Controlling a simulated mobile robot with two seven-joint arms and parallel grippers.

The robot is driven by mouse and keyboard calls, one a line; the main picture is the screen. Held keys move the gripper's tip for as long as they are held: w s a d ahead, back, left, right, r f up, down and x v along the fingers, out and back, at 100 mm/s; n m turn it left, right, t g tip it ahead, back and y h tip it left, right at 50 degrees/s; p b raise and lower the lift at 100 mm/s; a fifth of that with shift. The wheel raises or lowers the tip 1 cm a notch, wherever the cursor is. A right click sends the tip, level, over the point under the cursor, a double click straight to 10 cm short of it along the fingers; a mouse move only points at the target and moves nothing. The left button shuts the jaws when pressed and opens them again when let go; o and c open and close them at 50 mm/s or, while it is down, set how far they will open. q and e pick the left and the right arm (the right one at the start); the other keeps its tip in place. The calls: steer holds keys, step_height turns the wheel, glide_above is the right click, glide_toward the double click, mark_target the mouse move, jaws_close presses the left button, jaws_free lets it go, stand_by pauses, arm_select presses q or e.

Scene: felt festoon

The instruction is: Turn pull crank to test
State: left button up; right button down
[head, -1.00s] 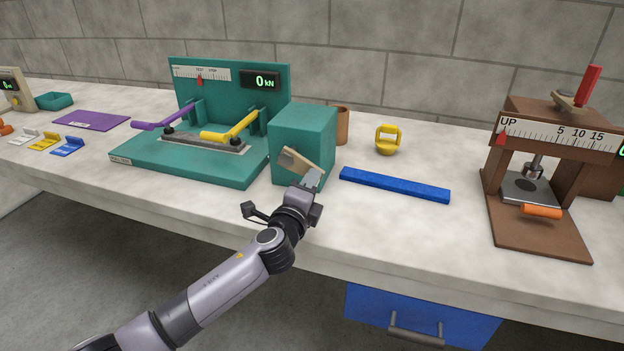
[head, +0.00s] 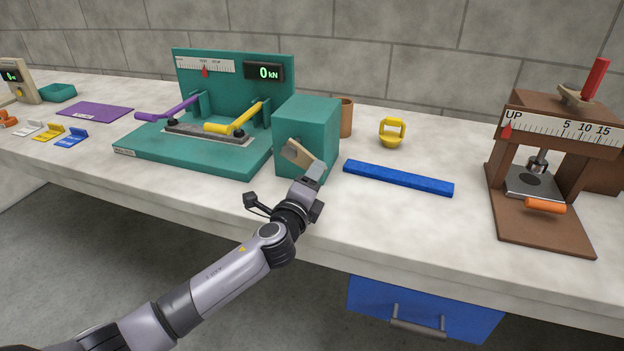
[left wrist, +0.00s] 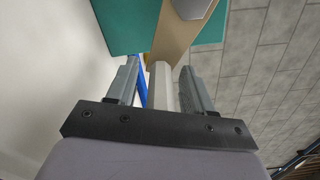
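The pull crank (head: 299,154) is a beige arm on the front face of a teal box (head: 308,118), at the right end of the teal test machine (head: 190,155). It slants down to the right. My left gripper (head: 315,172) is at its lower end. In the left wrist view the crank arm (left wrist: 172,38) lies ahead, and its pale handle (left wrist: 162,88) stands between the fingers of my left gripper (left wrist: 160,85). A gap shows between handle and left finger. The machine's red pointer (head: 205,71) is under the white scale; its display (head: 264,72) reads 0 kN. My right gripper is out of view.
A blue bar (head: 398,178) lies right of the teal box. A yellow ring-handled weight (head: 391,133) and a brown cup (head: 346,118) stand behind. A brown press (head: 540,225) is at the right. Bare bench lies before the blue bar.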

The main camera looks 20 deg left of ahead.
arm_select(q)
steer(key=shift+s+a, duration=0.15)
steer(key=shift+s, duration=3.4)
steer(key=s+a+f+n+g+y, duration=0.1)
steer(key=s+a+f+n+g, duration=0.1)
steer(key=s+f+n+g, duration=0.4)
steer(key=s+a+f+n+g+y, duration=0.1)
steer(key=s+a+f+n+y, duration=0.2)
steer(key=s+n, duration=0.5)
steer(key=s+f+n+g+h, duration=0.2)
steer(key=s+n+g, duration=0.15)
steer(key=s, duration=0.65)
steer(key=s+f+n+g+h, duration=0.2)
steer(key=s+f+n+g, duration=0.15)
steer(key=s, duration=0.55)
steer(key=w+d+f+m+t+h+p, duration=0.1)
steer(key=w+d+f+t, duration=0.1)
steer(key=w+f+t, duration=0.4)
steer(key=shift+d+f+h, duration=0.3)
steer(key=shift+d+f, duration=0.1)
steer(key=shift+f, duration=0.1)
